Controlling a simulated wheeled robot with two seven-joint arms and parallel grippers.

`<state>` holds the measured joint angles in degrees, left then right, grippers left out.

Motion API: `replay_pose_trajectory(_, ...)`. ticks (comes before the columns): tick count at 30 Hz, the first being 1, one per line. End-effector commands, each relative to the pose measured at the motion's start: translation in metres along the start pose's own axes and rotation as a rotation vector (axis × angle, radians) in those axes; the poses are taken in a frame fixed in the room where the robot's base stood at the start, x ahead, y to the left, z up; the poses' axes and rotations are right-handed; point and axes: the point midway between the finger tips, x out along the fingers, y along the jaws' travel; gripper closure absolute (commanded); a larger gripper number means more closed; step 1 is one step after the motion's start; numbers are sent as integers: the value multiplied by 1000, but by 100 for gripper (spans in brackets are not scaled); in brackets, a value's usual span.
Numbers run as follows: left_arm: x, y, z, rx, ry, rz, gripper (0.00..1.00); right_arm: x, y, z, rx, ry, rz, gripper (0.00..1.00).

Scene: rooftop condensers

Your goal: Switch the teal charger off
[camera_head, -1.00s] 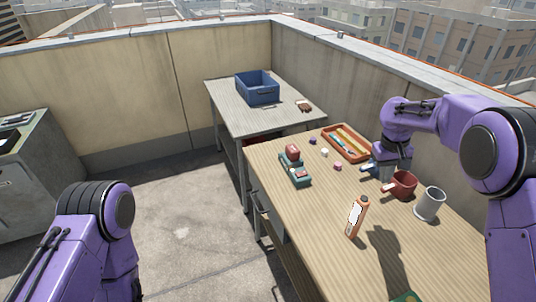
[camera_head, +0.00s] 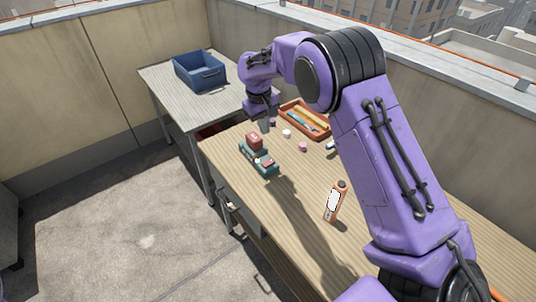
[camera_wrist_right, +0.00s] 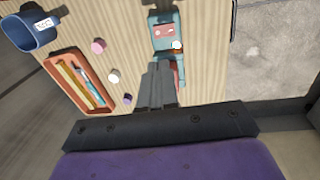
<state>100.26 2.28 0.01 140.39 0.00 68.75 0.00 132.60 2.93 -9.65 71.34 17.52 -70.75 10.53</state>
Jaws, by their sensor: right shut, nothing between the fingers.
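The teal charger (camera_head: 266,171) lies on the wooden table, with a red block (camera_head: 254,141) on its far end and a smaller red part (camera_head: 268,162) nearer the front. In the right wrist view the charger (camera_wrist_right: 163,17) is at the top centre; a white round spot (camera_wrist_right: 177,45) shows on it, and its lower part is partly hidden behind the fingers. My right gripper (camera_head: 265,127) is shut and empty, pointing down above the table beside the charger's far end. Its fingers (camera_wrist_right: 158,68) appear close to the charger; I cannot tell whether they touch. My left gripper is out of view.
An orange tray (camera_head: 318,134) with pens lies behind the charger. Small pink (camera_head: 303,147), white (camera_head: 286,133) and purple (camera_wrist_right: 127,98) pieces lie between. A blue crate (camera_head: 200,72) sits on the grey table.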

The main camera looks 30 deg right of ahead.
Motion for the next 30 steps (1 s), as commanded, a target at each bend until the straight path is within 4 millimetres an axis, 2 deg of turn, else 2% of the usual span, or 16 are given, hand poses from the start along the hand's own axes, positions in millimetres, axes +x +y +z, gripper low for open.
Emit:
replay_pose_trajectory(5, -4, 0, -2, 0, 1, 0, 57, 22, 2, 2, 5, -5, 0, 100)
replay_pose_trajectory(15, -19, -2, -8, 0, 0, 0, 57, 96, 3, 3, 4, -6, 0, 100)
replay_pose_trajectory(19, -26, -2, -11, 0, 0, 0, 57, 118, 3, 3, 5, -4, 0, 100)
replay_pose_trajectory(24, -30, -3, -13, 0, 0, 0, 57, 135, 4, 2, 5, -2, 0, 100)
replay_pose_trajectory(30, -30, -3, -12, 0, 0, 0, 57, 139, 3, 2, 5, -1, 0, 100)
